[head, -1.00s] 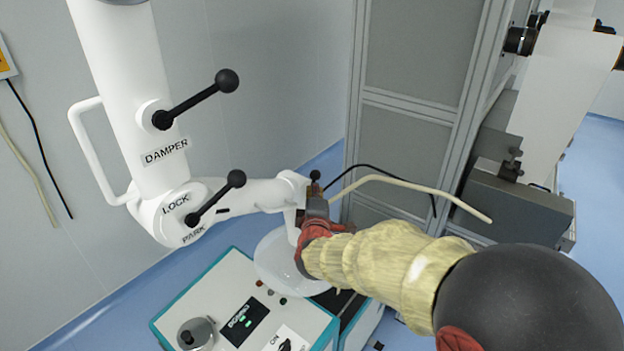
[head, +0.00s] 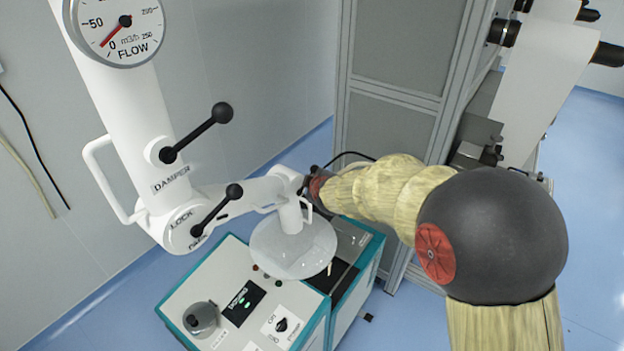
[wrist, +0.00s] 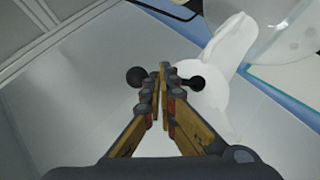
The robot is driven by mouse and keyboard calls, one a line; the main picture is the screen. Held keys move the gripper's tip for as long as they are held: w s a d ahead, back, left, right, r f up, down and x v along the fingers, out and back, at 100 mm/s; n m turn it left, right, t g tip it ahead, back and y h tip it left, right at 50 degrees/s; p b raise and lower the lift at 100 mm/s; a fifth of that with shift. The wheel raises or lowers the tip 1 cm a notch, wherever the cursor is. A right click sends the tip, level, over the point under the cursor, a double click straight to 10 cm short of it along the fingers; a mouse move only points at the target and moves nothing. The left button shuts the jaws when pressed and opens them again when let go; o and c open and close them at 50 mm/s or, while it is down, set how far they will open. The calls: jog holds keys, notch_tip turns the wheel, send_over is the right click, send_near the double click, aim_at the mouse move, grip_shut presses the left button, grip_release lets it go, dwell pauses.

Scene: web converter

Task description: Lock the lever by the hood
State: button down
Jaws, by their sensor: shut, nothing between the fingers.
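The clear hood (head: 275,250) hangs below the end of the white jointed arm (head: 250,194), and its edge shows in the wrist view (wrist: 290,45). My gripper (head: 304,187) is beside the joint just above the hood, small and partly hidden by my arm. In the wrist view my gripper (wrist: 160,72) is shut and empty. A larger black ball (wrist: 135,77) shows left of the fingers, and a smaller black knob (wrist: 195,83) on the white joint (wrist: 222,65) shows right. They may belong to one small lever; the fingers cover the space between.
A black lever marked LOCK and PARK (head: 215,211) slants up-right at the elbow. The DAMPER lever (head: 195,133) and flow gauge (head: 117,25) are above. A control cabinet (head: 245,300) stands below the hood; a grey panelled cabinet (head: 395,80) stands behind.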

jog(key=shift+r, duration=0.15)
jog(key=shift+r+p, duration=0.7)
jog(key=shift+p, duration=0.3)
jog(key=shift+r, duration=0.1)
